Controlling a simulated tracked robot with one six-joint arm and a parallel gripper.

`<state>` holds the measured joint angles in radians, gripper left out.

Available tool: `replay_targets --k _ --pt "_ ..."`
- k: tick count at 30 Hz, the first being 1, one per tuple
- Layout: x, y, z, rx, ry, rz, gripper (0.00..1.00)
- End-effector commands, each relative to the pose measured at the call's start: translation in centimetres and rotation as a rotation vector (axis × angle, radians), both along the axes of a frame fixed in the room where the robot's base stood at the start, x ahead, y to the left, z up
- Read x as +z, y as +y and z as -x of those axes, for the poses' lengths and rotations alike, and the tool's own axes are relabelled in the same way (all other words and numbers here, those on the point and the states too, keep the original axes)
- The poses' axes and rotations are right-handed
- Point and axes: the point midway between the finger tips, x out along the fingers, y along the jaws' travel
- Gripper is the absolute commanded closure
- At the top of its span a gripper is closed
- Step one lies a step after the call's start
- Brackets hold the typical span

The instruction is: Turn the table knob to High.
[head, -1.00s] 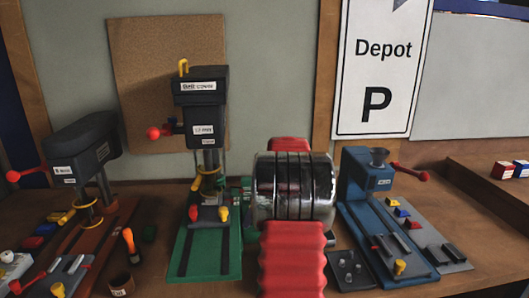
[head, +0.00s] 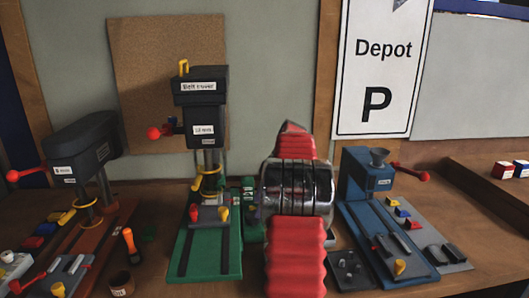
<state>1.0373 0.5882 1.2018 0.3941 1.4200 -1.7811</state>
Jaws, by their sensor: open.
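Three bench machines stand on the workbench: a dark one on a brown base (head: 80,150), a tall dark one on a green base (head: 202,95), and a blue one (head: 370,180). The tall machine has a yellow knob (head: 223,213) and a red knob (head: 195,213) low at its small table. The blue machine's base has a yellow knob (head: 399,267). I cannot tell which is the table knob, and no "High" mark is readable. My red and chrome arm (head: 296,187) stands between the tall and blue machines. My gripper's fingers do not show.
A red ball handle (head: 154,133) sticks out left of the tall machine, and another red lever (head: 410,172) right of the blue one. An orange-handled tool (head: 130,243) and a brown cup (head: 121,284) stand at the front left. Bare bench shows at the front right.

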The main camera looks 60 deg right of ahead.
Motion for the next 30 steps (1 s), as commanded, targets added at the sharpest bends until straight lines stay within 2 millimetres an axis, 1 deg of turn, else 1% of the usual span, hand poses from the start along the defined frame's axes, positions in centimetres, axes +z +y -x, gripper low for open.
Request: replay_targets --k 3,19,20,30 --pt "1.6 -0.5 0.5 -0.001 -0.001 0.003 0.38" --pt "8.4 -2.2 2.7 -0.002 -0.001 0.002 0.38" --pt "8.7 -2.2 2.8 -0.007 0.002 -0.001 0.38" --pt "8.0 -2.8 2.8 -0.228 0.057 -0.046 0.38"
